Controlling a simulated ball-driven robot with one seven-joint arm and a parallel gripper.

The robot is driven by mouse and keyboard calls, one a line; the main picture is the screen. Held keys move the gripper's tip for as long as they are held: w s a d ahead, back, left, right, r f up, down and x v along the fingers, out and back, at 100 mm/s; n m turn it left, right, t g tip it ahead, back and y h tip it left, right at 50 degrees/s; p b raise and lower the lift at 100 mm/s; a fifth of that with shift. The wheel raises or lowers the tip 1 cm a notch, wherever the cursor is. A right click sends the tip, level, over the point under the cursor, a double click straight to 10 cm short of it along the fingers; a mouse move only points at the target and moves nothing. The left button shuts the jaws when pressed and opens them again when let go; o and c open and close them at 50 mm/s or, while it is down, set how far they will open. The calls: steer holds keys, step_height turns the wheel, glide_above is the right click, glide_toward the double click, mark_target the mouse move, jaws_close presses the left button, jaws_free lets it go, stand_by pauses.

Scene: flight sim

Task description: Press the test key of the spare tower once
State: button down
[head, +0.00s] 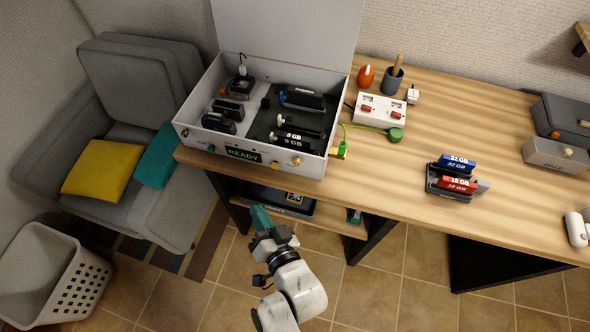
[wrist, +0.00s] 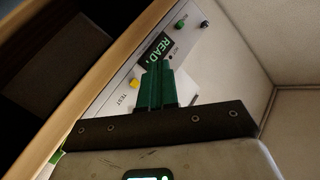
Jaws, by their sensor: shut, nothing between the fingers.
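The tower (head: 190,136) is an open white case lying on the desk's left end, its lid raised. Its front panel carries a display reading READY (head: 243,154), which shows partly behind my fingers in the wrist view (wrist: 152,46). The yellow key (head: 269,158) sits right of the display; in the wrist view the yellow key (wrist: 134,84) is beside the word TEST. My gripper (head: 260,212) is shut and empty, in front of the desk and apart from the panel. In the wrist view its green fingers (wrist: 157,75) point at the panel and cover part of it.
The wooden desk (head: 430,130) has a front edge below the panel. A lower shelf (head: 325,222) holds a dark box. A white switch box (head: 382,109), a RAM holder (head: 455,181) and a grey chair (head: 132,80) stand around. The floor before the desk is clear.

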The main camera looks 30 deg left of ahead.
mark_target(275, 166)
stand_by(0.3)
steer(key=shift+w+a+b, duration=0.35)
steer(key=shift+w+b, duration=1.1)
steer(key=shift+b, duration=0.05)
steer(key=shift+w+a+b, duration=0.35)
steer(key=shift+w+b, duration=1.05)
steer(key=shift+b, duration=0.1)
steer(key=shift+w+a+b, duration=0.35)
steer(key=shift+w+b, duration=1.1)
steer(key=shift+b, duration=0.05)
steer(key=shift+w, duration=0.1)
steer(key=shift+w+a+b, duration=0.1)
steer(key=shift+w+b, duration=0.2)
steer(key=shift+b, duration=0.05)
steer(key=shift+w+a+b, duration=0.1)
steer(key=shift+w+b, duration=0.25)
steer(key=shift+w, duration=0.1)
steer(key=shift+s, duration=0.1)
steer(key=shift+s+d+p, duration=0.25)
steer(key=shift+s+p, duration=0.4)
steer(key=shift+s, duration=0.1)
